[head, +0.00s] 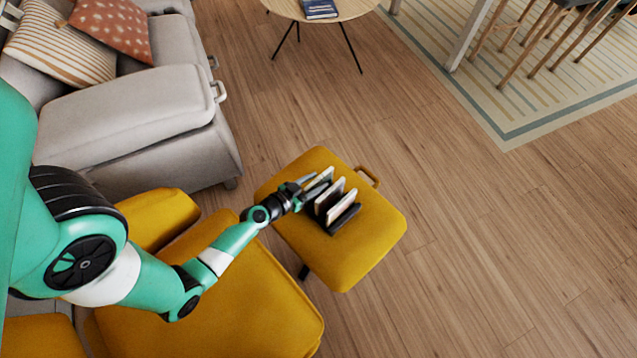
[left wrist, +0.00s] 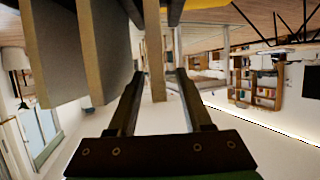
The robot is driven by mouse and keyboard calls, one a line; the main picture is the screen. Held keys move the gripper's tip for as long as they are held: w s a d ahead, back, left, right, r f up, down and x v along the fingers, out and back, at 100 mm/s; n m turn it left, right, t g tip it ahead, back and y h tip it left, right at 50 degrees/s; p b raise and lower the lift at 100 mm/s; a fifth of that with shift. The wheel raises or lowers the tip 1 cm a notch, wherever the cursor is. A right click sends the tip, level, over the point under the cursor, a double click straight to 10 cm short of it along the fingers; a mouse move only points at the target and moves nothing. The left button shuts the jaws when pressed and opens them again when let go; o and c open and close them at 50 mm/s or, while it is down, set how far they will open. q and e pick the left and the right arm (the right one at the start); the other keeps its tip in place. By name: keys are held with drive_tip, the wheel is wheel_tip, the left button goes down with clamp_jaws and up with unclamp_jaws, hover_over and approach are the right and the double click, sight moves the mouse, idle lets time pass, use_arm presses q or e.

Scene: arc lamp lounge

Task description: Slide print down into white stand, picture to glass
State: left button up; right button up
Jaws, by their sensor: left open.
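On the yellow ottoman a dark rack (head: 327,222) holds several thin upright panels, some pale and some dark. A pale panel (head: 341,207) stands near its front. I cannot tell which panel is the print or which is the white stand. My left gripper (head: 303,187) is at the rack's far-left end, beside the panel there. In the left wrist view my left gripper (left wrist: 160,82) is open, with a thin tan-edged panel (left wrist: 154,50) between its fingers. Broad grey panels (left wrist: 95,45) stand to the left of the fingers. Picture faces and glass are not clear. My right gripper is not in view.
The yellow ottoman (head: 370,250) has a handle (head: 368,176) at its far side. A larger yellow seat (head: 250,300) adjoins it below my arm. A grey sofa (head: 130,115) stands at the left. The wooden floor (head: 480,240) to the right is clear.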

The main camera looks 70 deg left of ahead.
use_arm(q)
drive_tip(key=shift+x, duration=1)
drive_tip(key=shift+s, duration=0.2)
clamp_jaws()
idle(0.4)
